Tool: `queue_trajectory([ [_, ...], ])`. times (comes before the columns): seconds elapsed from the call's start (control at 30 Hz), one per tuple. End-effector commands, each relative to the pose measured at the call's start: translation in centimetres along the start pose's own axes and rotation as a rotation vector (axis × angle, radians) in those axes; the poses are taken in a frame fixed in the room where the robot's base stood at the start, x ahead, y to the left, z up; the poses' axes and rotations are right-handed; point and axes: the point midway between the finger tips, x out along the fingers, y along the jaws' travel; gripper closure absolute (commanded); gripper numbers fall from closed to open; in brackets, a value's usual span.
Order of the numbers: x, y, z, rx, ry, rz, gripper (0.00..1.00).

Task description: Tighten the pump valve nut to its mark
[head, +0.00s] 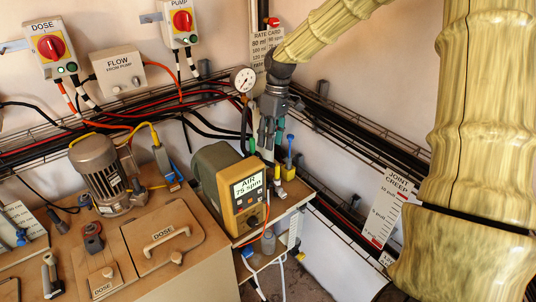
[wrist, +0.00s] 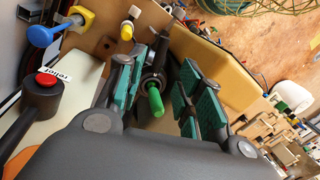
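My gripper (head: 267,142) points down beside the pump (head: 240,190), a tan box with an "AIR 75 spm" display. In the wrist view, the green-padded fingers of my gripper (wrist: 163,88) stand apart. A dark round fitting (wrist: 152,78) with a bright green stub (wrist: 155,101) shows between them, with a gap on each side. I cannot tell for sure whether this fitting is the valve nut, and I see no mark on it. In the head view the fingers hide this spot.
A motor (head: 104,172) and dose bench (head: 180,245) lie left. Cables run along the wall behind.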

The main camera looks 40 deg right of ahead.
Motion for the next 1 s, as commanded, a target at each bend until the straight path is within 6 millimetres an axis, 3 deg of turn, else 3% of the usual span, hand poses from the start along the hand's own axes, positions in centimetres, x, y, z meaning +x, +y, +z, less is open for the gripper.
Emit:
queue_trajectory([
  [0.43,5.6,0.1,0.3,0.003,-0.001,-0.001,0.64],
  [0.93,6.7,0.1,0.3,0.004,0.001,0.0,0.64],
  [1.0,6.7,0.1,0.3,0.004,0.001,0.0,0.75],
])
